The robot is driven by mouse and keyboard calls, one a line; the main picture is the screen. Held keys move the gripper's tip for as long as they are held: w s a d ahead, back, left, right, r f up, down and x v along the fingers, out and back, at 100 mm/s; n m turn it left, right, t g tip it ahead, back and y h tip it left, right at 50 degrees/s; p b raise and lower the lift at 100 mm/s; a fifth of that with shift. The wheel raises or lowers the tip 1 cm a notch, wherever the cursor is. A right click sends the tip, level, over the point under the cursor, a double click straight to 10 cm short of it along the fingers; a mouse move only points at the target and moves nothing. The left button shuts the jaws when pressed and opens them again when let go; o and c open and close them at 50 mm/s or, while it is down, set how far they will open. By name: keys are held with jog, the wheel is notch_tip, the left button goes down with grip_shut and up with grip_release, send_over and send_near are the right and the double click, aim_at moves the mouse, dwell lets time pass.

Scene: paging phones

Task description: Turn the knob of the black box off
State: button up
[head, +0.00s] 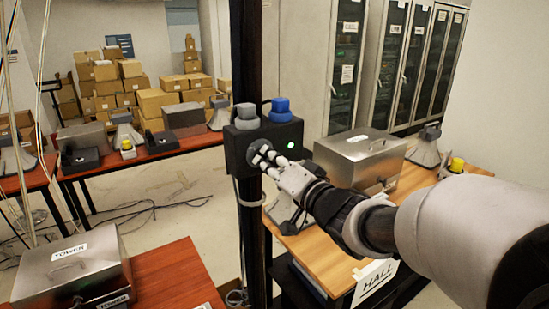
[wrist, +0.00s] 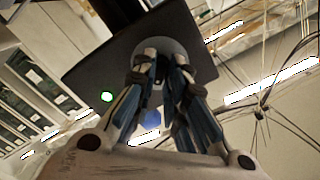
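The black box (head: 240,143) is fixed on a dark upright post, with a lit green light (head: 291,145) on the right of its front. Its round grey knob (head: 255,163) is on the left of the front, partly hidden by my fingers. My gripper (head: 265,157) reaches in from the right with its fingertips at the knob. In the wrist view the black box (wrist: 100,60) fills the upper middle, and the grey knob (wrist: 165,45) shows behind my fingertips (wrist: 163,68). The fingers lean together with a narrow gap, one on each side of the knob's middle, which is mostly hidden.
A grey plug (head: 246,116) and a blue plug (head: 281,110) stand on top of the box. A metal case (head: 360,155) sits on the wooden table behind my gripper. Another metal case (head: 70,268) stands at lower left. Cables lie on the floor at left.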

grip_shut()
jog(key=shift+n, duration=0.3)
jog(key=n+b, duration=0.2)
jog(key=shift+f+n, duration=0.1)
jog(key=shift+n, duration=0.2)
jog(key=n+b, duration=0.3)
jog(key=n, duration=0.3)
jog(key=shift+b, duration=0.35)
jog(key=n+b, duration=0.2)
jog(key=n, duration=0.2)
jog(key=shift+n, duration=0.4)
jog(key=shift+d+n+b, duration=0.1)
jog(key=shift+n+b, duration=1.1)
jog(key=shift+n, duration=0.7)
jog(key=shift+r, duration=0.2)
jog(key=o, duration=0.5)
grip_release()
